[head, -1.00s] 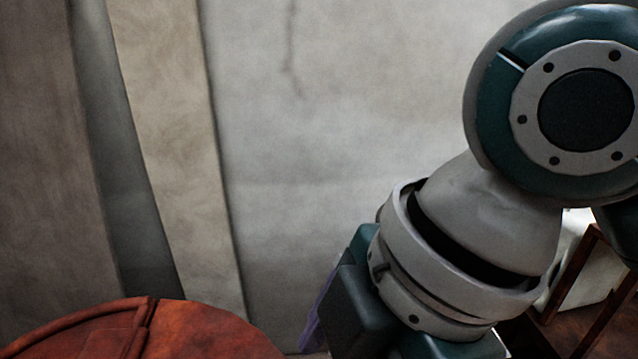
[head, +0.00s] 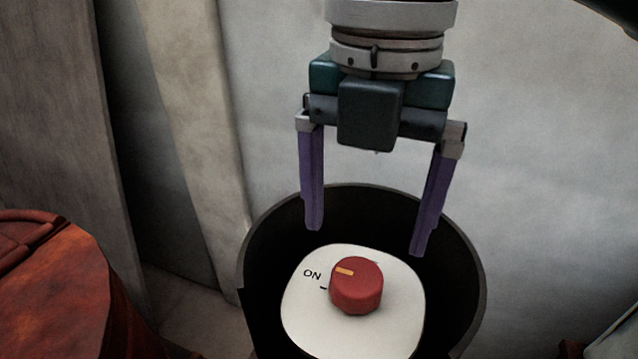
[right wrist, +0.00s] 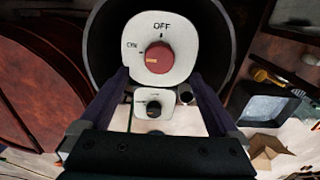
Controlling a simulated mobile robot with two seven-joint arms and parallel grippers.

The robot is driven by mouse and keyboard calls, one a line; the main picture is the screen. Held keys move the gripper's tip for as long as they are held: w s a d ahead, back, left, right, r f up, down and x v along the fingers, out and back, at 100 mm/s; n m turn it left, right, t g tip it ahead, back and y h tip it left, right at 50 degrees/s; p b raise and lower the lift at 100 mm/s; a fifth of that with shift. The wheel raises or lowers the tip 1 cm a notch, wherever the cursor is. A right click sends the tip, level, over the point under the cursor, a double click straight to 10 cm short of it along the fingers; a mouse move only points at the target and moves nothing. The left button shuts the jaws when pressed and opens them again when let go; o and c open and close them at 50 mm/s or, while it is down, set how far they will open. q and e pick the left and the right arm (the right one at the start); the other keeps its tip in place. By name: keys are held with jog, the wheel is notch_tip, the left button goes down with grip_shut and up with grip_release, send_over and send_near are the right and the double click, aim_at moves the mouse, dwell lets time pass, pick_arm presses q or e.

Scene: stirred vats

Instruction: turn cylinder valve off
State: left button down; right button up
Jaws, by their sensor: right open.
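The valve is a round red knob (head: 356,290) with an orange mark, on a white plate (head: 303,325) inside a dark round housing (head: 462,275). In the head view the mark points left, toward the ON label. The right wrist view shows the knob (right wrist: 159,58) with OFF printed above it and ON at its upper left; its mark lies toward the left. My right gripper (head: 366,239) is open, with its purple fingers spread above the plate, one on each side of the knob and apart from it. My left gripper is not in view.
A rusty red drum (head: 65,290) stands at the left. A grey wall (head: 540,130) is behind. The right wrist view also shows a smaller white panel with a black knob (right wrist: 153,108) between my fingers, and a grey box (right wrist: 268,107) at the right.

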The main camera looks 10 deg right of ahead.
aim_at(358, 275)
notch_tip(358, 275, down, 7)
jog(key=shift+a+f+p, duration=0.1)
jog(key=shift+a+p, duration=0.05)
jog(key=shift+p, duration=0.3)
jog(key=shift+f, duration=0.4)
jog(key=shift+c, duration=0.4)
jog(key=c, duration=1.3)
